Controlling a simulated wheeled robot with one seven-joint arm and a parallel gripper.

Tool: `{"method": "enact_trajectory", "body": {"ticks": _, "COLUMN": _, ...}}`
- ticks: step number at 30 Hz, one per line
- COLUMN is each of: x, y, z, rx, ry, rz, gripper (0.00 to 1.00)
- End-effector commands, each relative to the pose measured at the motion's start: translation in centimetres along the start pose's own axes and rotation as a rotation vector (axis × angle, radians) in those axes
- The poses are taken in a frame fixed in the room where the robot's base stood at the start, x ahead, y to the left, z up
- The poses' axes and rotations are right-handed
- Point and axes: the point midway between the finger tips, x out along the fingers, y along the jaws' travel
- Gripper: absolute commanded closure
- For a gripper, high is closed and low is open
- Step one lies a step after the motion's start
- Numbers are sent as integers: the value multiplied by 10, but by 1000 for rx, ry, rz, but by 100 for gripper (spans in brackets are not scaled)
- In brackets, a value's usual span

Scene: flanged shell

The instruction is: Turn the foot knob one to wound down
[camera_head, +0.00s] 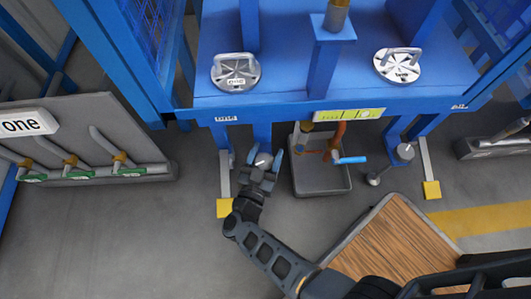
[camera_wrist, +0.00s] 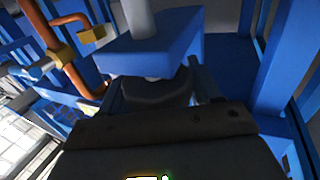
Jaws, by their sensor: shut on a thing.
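Foot knob one (camera_head: 263,160) is a small pale grey piece under the left front of the blue frame (camera_head: 262,107), mostly hidden by my gripper. My gripper (camera_head: 264,158) reaches it from the front, with one blue-tipped finger on each side, shut on it. In the wrist view my fingers (camera_wrist: 156,88) stand left and right just under a blue bracket (camera_wrist: 150,55) with a pale grey post (camera_wrist: 139,18) above. The knob's turn and height cannot be told.
A grey tray (camera_head: 321,181) stands right of my gripper, below a copper pipe with a blue-handled valve (camera_head: 349,160). A yellow-ended grey bar (camera_head: 224,207) lies close on the left. A similar foot (camera_head: 404,152) is farther right. A wooden-topped platform (camera_head: 390,245) stands in front.

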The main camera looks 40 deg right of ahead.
Motion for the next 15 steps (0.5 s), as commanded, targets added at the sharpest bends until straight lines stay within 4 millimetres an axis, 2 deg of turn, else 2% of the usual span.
{"method": "enact_trajectory", "body": {"ticks": 15, "x": -2, "y": 4, "z": 1, "rx": 1, "ry": -7, "rz": 232, "gripper": 68}}
